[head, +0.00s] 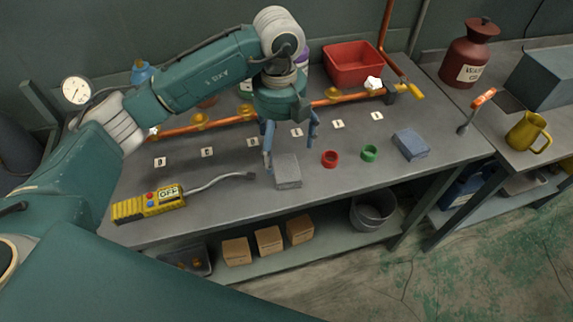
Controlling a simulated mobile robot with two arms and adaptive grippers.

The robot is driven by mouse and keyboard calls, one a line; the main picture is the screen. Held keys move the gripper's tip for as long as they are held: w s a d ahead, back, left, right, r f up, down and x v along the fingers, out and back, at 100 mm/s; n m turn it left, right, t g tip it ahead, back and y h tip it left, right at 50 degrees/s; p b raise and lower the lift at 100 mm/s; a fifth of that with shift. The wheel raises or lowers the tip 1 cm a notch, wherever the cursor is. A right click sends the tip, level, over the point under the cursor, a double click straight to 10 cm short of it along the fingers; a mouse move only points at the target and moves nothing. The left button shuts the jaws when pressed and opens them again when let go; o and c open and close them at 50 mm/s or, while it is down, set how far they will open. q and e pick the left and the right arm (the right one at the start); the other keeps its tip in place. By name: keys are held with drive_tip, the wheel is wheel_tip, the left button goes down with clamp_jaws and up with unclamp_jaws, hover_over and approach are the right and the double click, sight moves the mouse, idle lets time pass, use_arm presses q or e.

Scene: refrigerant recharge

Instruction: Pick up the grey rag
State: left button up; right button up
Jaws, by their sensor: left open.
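The grey rag (288,171) is a folded, block-like piece lying on the workbench near its front edge, at the middle of the head view. My left gripper (289,152) points down with its two fingers spread. It appears just above and behind the rag, with one fingertip near the rag's left side. I cannot tell whether a finger touches it. Nothing shows between the fingers. A blue-grey folded cloth (410,144) lies further right on the bench. My right gripper is not in view.
A red ring (330,158) and a green ring (370,153) lie right of the rag. A yellow device (149,204) with a grey hose (220,180) lies left. A copper pipe (215,122) with valves runs behind, near a red bin (352,64). Numbered tags dot the bench.

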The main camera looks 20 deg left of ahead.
sight(281, 168)
use_arm(q)
drive_tip(key=shift+s+f, duration=0.15)
drive_tip(key=shift+f, duration=0.65)
drive_tip(key=shift+f+p, duration=0.35)
wheel_tip(281, 168, down, 4)
drive_tip(key=shift+s+r+p, duration=0.15)
drive_tip(key=shift+r+p, duration=0.05)
drive_tip(key=shift+p, duration=0.6)
drive_tip(key=shift+f, duration=0.5)
drive_tip(key=shift+d, duration=0.1)
drive_tip(key=c, duration=1.2)
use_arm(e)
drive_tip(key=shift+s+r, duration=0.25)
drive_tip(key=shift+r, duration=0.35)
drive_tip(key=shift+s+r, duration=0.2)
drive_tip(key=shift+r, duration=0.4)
